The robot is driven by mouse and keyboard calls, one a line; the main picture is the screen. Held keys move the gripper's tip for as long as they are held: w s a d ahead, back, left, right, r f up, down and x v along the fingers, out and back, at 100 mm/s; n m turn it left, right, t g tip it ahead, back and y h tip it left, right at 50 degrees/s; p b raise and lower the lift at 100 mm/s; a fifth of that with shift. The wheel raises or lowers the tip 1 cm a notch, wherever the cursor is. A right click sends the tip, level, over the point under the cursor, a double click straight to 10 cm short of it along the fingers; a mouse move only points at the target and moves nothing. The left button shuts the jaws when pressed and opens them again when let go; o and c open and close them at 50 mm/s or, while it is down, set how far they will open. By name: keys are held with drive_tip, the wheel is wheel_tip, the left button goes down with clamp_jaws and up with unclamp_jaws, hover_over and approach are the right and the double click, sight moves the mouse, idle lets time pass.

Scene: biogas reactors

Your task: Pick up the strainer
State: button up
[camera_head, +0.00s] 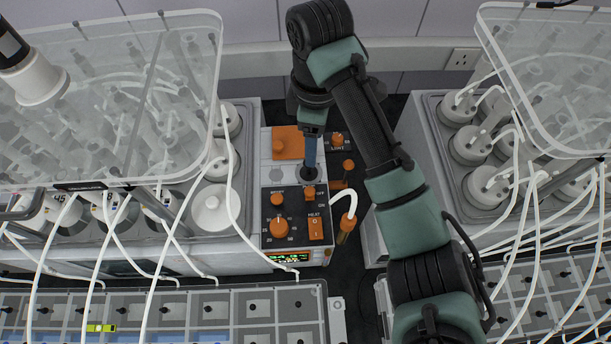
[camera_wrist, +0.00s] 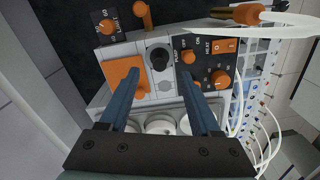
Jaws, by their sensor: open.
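A small black round piece (camera_head: 301,174) sits in the grey top of the heater unit; I take it as the strainer but cannot be sure. In the wrist view the black piece (camera_wrist: 158,55) lies between and a little beyond the fingertips. My gripper (camera_head: 311,176) points down over the unit, and its blue finger partly covers the piece in the head view. In the wrist view my gripper (camera_wrist: 161,76) has its two blue fingers wide apart with nothing held. Whether the fingers touch the unit is unclear.
An orange square lid (camera_head: 287,142) and control panel (camera_head: 292,217) with orange knobs adjoin the piece. A white hose (camera_head: 346,205) curves at the panel's right. Clear-covered bottle baths (camera_head: 200,240) and (camera_head: 440,100) flank the unit, with many white tubes. Gridded trays (camera_head: 250,305) lie in front.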

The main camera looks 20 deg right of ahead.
sight(309, 176)
drive_tip(key=f, duration=0.1)
drive_tip(key=f+b, duration=0.1)
drive_tip(key=f, duration=0.1)
drive_tip(key=shift+w+a+f, duration=0.1)
drive_tip(key=shift+a, duration=0.25)
drive_tip(key=shift+a+f+p, duration=0.1)
drive_tip(key=shift+f+p, duration=1.15)
drive_tip(key=shift+f, duration=1.3)
clamp_jaws()
